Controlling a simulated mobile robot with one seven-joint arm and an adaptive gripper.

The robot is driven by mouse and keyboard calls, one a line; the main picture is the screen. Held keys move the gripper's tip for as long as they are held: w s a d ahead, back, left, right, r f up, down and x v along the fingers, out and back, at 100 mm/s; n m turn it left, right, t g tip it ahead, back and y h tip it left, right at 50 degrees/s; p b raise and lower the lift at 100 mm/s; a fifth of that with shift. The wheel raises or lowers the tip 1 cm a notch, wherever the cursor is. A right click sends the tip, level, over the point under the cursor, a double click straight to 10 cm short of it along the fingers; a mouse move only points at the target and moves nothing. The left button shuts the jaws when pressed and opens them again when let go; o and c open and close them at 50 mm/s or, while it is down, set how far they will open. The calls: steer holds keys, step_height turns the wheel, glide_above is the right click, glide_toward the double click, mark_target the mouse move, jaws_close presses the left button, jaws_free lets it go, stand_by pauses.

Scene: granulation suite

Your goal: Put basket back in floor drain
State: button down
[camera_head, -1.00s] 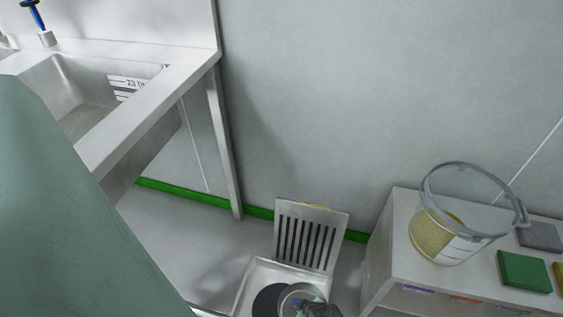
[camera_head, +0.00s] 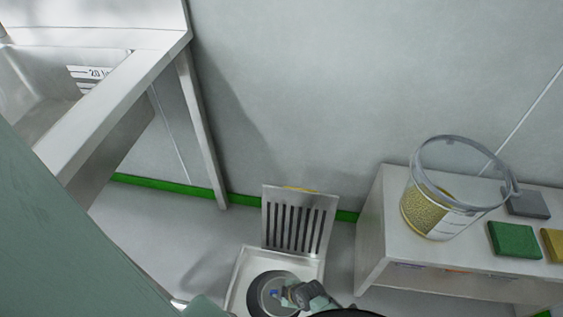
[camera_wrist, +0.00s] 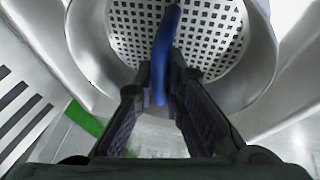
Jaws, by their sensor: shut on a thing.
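The floor drain (camera_head: 237,295) is a pale square frame with a dark round opening at the bottom of the head view. The basket (camera_head: 258,297) is a round metal cup over or in that opening; I cannot tell how deep it sits. In the wrist view the basket (camera_wrist: 130,25) shows a perforated bottom and a blue handle (camera_wrist: 166,50). My gripper (camera_wrist: 160,95) is shut on the blue handle. In the head view my gripper (camera_head: 278,294) covers the right part of the basket.
The slotted drain grate (camera_head: 298,222) leans upright against the wall behind the drain. A low cabinet (camera_head: 372,220) stands right, holding a clear container (camera_head: 433,205) with yellow granules and coloured pads (camera_head: 515,240). A steel sink table (camera_head: 130,90) is left. Floor (camera_head: 160,230) left of the drain is clear.

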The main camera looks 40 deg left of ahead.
steer(key=shift+f, duration=1.45)
steer(key=shift+f+b, duration=0.2)
steer(key=shift+b, duration=0.15)
steer(key=c, duration=1.7)
jaws_free()
steer(key=shift+r, duration=0.15)
